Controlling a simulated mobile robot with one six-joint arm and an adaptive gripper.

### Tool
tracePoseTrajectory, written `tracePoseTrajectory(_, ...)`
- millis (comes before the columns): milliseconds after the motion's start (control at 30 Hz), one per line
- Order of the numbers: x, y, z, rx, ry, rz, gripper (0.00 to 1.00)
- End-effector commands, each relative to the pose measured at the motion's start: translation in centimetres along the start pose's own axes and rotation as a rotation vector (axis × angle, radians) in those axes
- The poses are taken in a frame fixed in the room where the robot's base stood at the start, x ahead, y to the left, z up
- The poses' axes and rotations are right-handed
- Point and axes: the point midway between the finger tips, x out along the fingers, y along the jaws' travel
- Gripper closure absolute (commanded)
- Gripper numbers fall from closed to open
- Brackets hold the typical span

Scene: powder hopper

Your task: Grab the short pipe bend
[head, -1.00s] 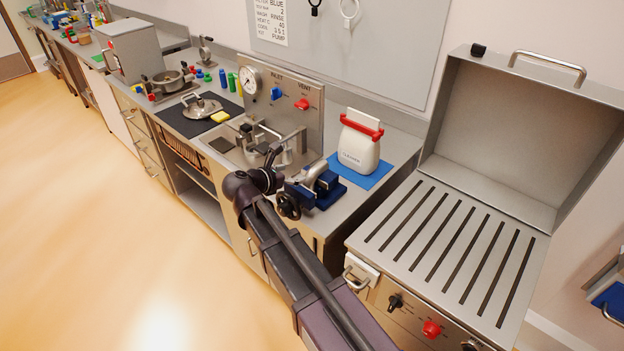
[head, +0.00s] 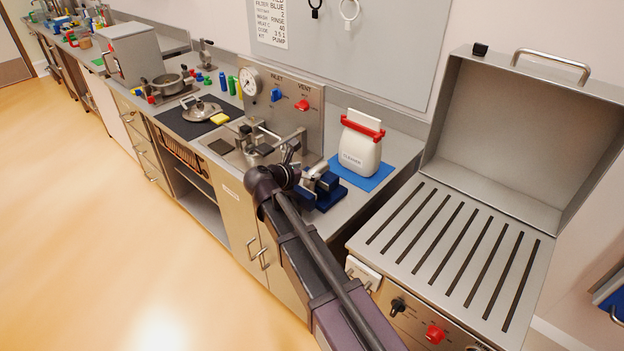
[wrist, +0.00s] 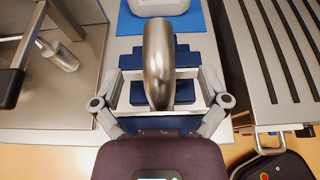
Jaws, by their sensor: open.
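The short pipe bend is a shiny silver curved tube (wrist: 158,62), at the centre of the wrist view, over a dark blue stepped block. It also shows in the head view (head: 318,169), partly behind my arm. My gripper (wrist: 160,86) is open, with one grey finger on each side of the pipe bend and visible gaps between. I cannot tell how far the fingertips are above or below it. In the head view my wrist hides part of the block (head: 328,192).
A sink with metal fittings (head: 235,158) lies to the left. A slotted metal unit with an open lid (head: 450,245) stands to the right.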

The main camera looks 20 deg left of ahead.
Motion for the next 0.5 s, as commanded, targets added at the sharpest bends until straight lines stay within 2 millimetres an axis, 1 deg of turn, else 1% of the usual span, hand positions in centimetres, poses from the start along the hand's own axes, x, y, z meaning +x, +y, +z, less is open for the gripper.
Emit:
tracePoseTrajectory(333, 3.8, 0.3, -0.3, 0.001, 0.001, -0.002, 0.06)
tracePoseTrajectory(500, 4.8, 0.3, -0.2, 0.000, 0.000, -0.001, 0.06)
